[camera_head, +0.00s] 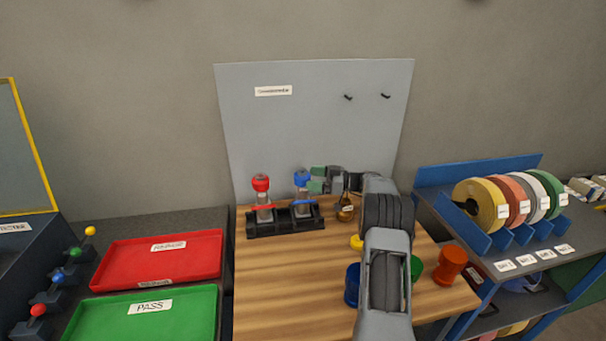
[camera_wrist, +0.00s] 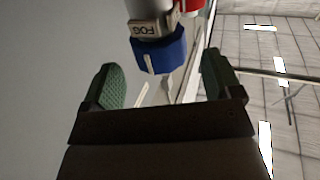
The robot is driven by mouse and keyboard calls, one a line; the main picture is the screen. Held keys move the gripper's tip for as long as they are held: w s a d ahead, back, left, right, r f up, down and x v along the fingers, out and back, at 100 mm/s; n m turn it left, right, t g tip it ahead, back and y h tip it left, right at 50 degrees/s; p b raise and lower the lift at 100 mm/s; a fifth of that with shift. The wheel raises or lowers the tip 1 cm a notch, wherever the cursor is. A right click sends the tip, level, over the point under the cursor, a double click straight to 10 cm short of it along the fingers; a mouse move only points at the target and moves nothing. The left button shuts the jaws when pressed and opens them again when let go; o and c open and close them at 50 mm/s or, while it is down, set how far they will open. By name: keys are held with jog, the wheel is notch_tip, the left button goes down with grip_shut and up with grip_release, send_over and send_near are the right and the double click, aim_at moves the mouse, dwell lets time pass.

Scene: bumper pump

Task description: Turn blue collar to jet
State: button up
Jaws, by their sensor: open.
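The blue collar (camera_head: 302,177) tops a small clear bottle at the right of the black rack (camera_head: 285,224) on the wooden table. My gripper (camera_head: 316,180) is just right of the collar in the head view, green pads spread. In the wrist view my gripper (camera_wrist: 164,72) is open and empty, the collar lying between and beyond the two fingertips. I cannot tell whether a pad touches it. No JET mark is legible.
A red-topped bottle (camera_head: 261,185) stands left in the same rack, close by. A small brown bottle (camera_head: 345,207) stands right of the rack. A grey board (camera_head: 310,120) rises behind. A blue cup (camera_head: 352,285) and orange cup (camera_head: 450,265) stand nearer. The table's front left is clear.

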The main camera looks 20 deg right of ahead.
aim_at(303, 177)
jog(key=shift+p+x, duration=0.55)
jog(key=shift+x, duration=1.55)
jog(key=c, duration=0.9)
